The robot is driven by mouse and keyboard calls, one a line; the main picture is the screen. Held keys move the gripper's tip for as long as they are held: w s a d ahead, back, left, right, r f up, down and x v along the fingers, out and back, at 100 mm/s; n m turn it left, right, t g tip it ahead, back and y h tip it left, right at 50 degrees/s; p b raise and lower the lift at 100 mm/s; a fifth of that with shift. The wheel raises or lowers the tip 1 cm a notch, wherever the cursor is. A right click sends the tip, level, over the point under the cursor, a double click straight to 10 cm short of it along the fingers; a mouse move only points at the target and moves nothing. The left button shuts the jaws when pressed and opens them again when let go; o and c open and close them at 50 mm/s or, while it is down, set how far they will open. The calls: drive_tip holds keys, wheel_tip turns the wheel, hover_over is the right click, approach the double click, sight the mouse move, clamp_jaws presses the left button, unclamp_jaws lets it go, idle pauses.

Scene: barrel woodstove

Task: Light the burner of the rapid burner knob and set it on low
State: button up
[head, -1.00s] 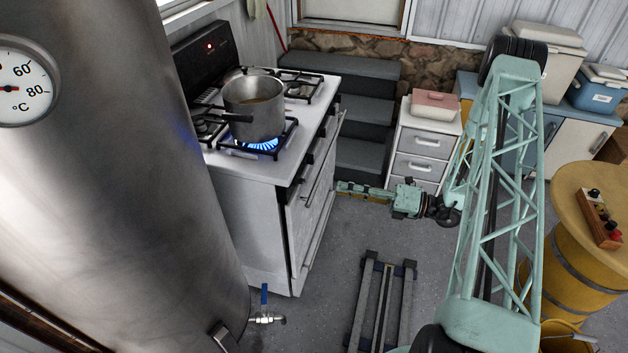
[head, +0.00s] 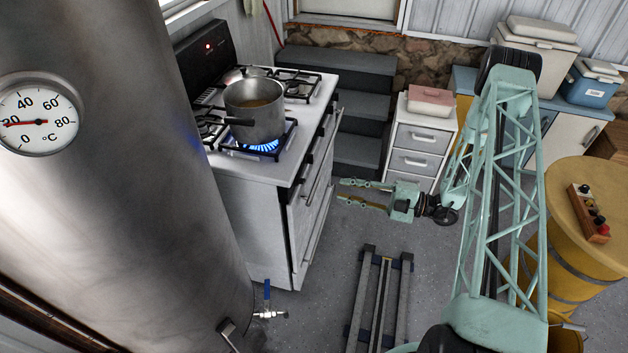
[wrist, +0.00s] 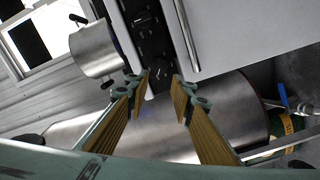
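The white stove (head: 245,225) stands left of centre in the head view, with a dark knob panel along its front edge. A blue flame (head: 262,147) burns under a steel pot (head: 254,112) on the front burner. My gripper (head: 342,190) is open and empty, in front of the stove and apart from it. In the wrist view my gripper's fingers (wrist: 162,82) are spread. Beyond and between them are the dark panel and black knobs (wrist: 143,18), (wrist: 158,58). I cannot tell which knob is the rapid burner's.
A big steel tank with a thermometer (head: 38,118) fills the left side. Dark steps (head: 345,75) and a white drawer unit (head: 420,140) stand behind my gripper. A yellow barrel (head: 570,260) is at the right. Floor is clear between my gripper and the stove.

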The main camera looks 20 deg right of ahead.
sight(304, 182)
drive_tip(key=shift+m, duration=0.8)
drive_tip(key=shift+a, duration=0.1)
drive_tip(key=shift+x, duration=6.8)
drive_tip(key=shift+c, duration=0.6)
clamp_jaws()
